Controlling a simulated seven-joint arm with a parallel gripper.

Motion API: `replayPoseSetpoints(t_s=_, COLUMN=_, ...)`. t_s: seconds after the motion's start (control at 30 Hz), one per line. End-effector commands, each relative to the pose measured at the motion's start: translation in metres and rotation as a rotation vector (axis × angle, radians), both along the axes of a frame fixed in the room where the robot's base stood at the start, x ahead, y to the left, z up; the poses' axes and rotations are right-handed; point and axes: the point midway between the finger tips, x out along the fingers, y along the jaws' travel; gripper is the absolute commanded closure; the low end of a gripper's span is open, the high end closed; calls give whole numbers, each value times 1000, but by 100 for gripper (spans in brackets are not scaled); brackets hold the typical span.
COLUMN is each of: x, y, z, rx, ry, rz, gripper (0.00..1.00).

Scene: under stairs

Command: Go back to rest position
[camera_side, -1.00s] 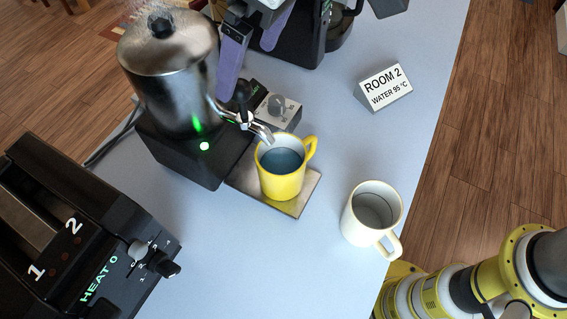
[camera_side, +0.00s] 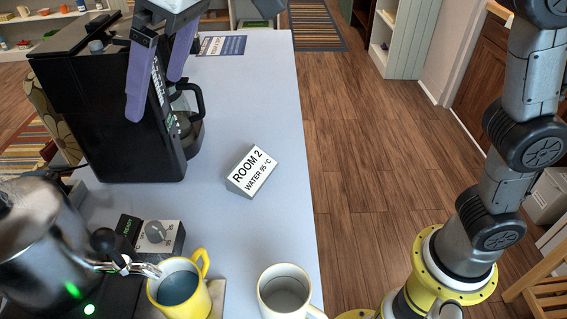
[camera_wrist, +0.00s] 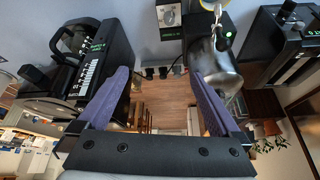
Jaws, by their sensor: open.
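My gripper (camera_side: 158,78) is open and empty, with two purple fingers, raised in front of the black coffee machine in the side view. In the wrist view my gripper (camera_wrist: 160,95) shows its fingers spread wide with nothing between them. My arm rises at the right of the side view. A yellow mug (camera_side: 180,290) holding bluish liquid stands under the tap of the metal water boiler (camera_side: 40,235). A white mug (camera_side: 284,290) stands to its right.
The coffee machine (camera_side: 110,120) with its glass pot (camera_side: 186,115) stands at the back left. A sign (camera_side: 251,172) reads "ROOM 2 WATER 95 °C". A control box (camera_side: 155,235) with a dial sits by the boiler. The table (camera_side: 255,90) is clear around the sign; wood floor lies beyond its right edge.

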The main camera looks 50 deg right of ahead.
Motion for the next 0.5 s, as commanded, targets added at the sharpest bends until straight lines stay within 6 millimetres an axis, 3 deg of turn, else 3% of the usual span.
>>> replayPoseSetpoints(t_s=0.03, x=1, y=-39, z=12, rx=13, ry=-14, rz=-63, gripper=0)
replayPoseSetpoints(t_s=0.2, x=-18, y=-143, z=22, rx=33, ry=-42, rz=-230, gripper=0)
replayPoseSetpoints(t_s=0.37, x=-59, y=-222, z=9, rx=40, ry=-66, rz=-368, gripper=0)
replayPoseSetpoints(t_s=0.5, x=-105, y=-273, z=-22, rx=37, ry=-80, rz=-477, gripper=0)
